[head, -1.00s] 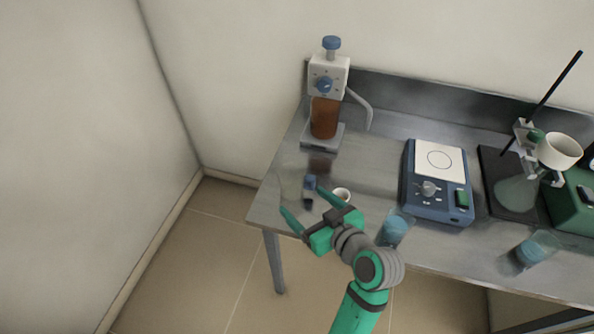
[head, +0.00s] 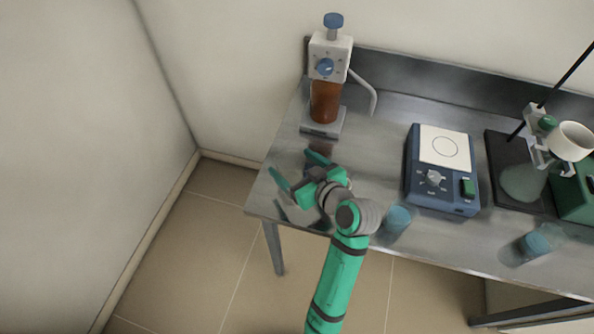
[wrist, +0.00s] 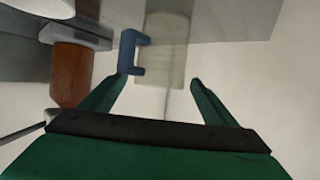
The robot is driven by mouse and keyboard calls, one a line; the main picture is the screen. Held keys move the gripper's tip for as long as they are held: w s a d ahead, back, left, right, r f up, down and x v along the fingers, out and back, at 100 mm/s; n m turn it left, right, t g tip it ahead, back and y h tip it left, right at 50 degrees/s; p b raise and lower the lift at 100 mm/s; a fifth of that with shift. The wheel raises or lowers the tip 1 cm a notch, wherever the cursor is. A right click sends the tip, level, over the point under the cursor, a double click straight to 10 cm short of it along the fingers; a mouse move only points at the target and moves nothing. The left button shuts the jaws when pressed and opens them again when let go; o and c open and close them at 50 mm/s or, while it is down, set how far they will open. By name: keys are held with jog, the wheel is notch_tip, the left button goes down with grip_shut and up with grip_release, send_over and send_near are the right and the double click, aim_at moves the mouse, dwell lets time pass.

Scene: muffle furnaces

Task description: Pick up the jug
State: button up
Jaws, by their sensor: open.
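The jug (wrist: 166,48) is a clear, faintly greenish vessel with a blue handle (wrist: 131,52), seen in the wrist view just beyond the fingertips. The handle lies toward the left finger and the body extends between the two fingers' directions. My gripper (wrist: 160,80) is open, with nothing between its green fingers; whether a fingertip touches the jug I cannot tell. In the head view my gripper (head: 293,163) is over the left front part of the bench and hides most of the jug.
A dispenser with a brown bottle (head: 324,101) stands behind my gripper on the metal bench (head: 385,140). To the right are a blue hotplate (head: 440,198), a beaker with blue liquid (head: 396,221) and a stand with a flask (head: 522,184). A wall is left.

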aim_at(284, 158)
jog(key=shift+x, duration=2.3)
jog(key=shift+d+f, duration=0.15)
jog(key=shift+f, duration=0.05)
jog(key=c, duration=1.1)
jog(key=shift+r, duration=0.1)
jog(key=shift+c, duration=0.2)
